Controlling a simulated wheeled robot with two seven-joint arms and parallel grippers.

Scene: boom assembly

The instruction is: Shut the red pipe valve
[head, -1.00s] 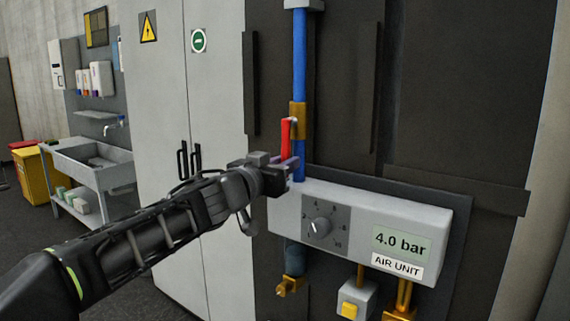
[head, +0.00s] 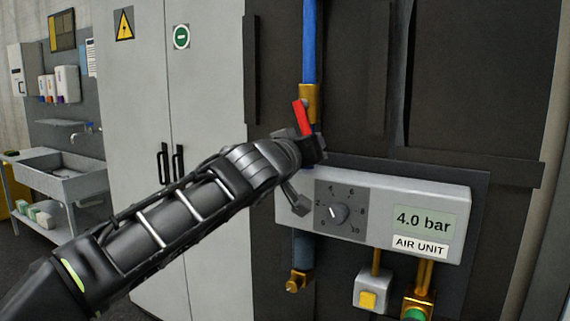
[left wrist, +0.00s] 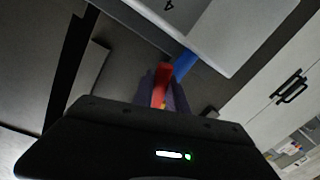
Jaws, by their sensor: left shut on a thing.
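The red valve handle (head: 301,117) sits on a brass valve body (head: 310,104) in the blue vertical pipe (head: 309,45). In the head view the handle is tilted, its top leaning left of the pipe and its lower end toward my gripper. My left gripper (head: 309,146) is at the handle's lower end, just above the air unit. In the left wrist view the red handle (left wrist: 161,86) lies between the two fingers (left wrist: 162,98), which are shut on it. The handle's gripped end is hidden in the head view. My right gripper is in neither view.
The air unit box (head: 450,190) with a dial (head: 338,212) and a 4.0 bar display stands just below my left gripper. A yellow button box (head: 370,291) and a green button (head: 416,313) are lower. A grey cabinet (head: 215,90) stands at left.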

